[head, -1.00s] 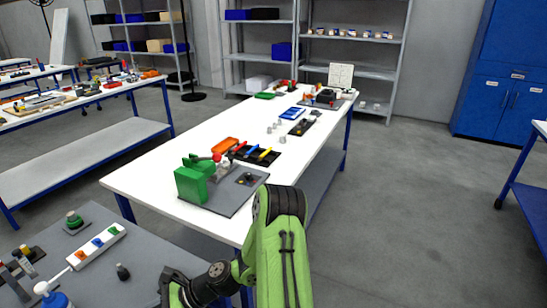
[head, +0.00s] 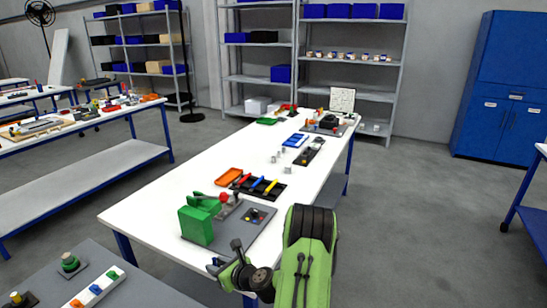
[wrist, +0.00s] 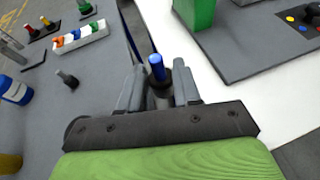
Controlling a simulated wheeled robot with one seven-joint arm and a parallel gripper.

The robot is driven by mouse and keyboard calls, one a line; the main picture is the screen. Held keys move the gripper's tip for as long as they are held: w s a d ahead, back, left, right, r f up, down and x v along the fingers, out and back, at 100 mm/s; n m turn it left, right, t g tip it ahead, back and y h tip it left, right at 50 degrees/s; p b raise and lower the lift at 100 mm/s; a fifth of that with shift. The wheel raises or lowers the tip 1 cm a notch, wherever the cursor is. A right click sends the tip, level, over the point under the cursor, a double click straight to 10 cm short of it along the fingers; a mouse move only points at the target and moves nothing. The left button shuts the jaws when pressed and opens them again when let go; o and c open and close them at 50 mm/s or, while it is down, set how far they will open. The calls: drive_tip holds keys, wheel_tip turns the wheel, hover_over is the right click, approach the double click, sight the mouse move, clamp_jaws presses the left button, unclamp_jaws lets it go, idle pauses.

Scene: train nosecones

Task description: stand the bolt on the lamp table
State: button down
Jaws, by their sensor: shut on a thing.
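My gripper (wrist: 158,90) is shut on an upright piece with a blue top and a dark collar, which I take as the bolt (wrist: 157,67). Its lower part is hidden between the fingers. In the head view my gripper (head: 216,264) is at the front edge of the white table (head: 160,197), with a bit of blue showing at it. The grey table (wrist: 100,75) lies left of the gripper in the wrist view. It carries a white strip with orange, blue and green pieces (wrist: 80,37). I cannot tell which table is the lamp table.
A grey board (head: 240,232) with a green block (head: 196,226) lies on the white table near my gripper. A black tray with coloured bars (head: 258,187) is behind it. A small dark peg (wrist: 67,78) stands on the grey table. A gap separates the tables.

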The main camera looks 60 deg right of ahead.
drive_tip(key=s+d+r+m+g+h, duration=0.2)
drive_tip(key=s+d+r+m+h, duration=0.25)
drive_tip(key=d, duration=0.55)
drive_tip(key=shift+h, duration=0.25)
drive_tip(key=f, duration=0.3)
drive_tip(key=f+b, duration=0.1)
drive_tip(key=f, duration=0.2)
drive_tip(key=f+b, duration=0.1)
drive_tip(key=f, duration=0.3)
drive_tip(key=shift+s, duration=0.4)
drive_tip(key=shift+d+r, duration=0.1)
drive_tip(key=shift+r, duration=0.1)
drive_tip(key=shift+f, duration=0.15)
drive_tip(key=c, duration=0.8)
unclamp_jaws()
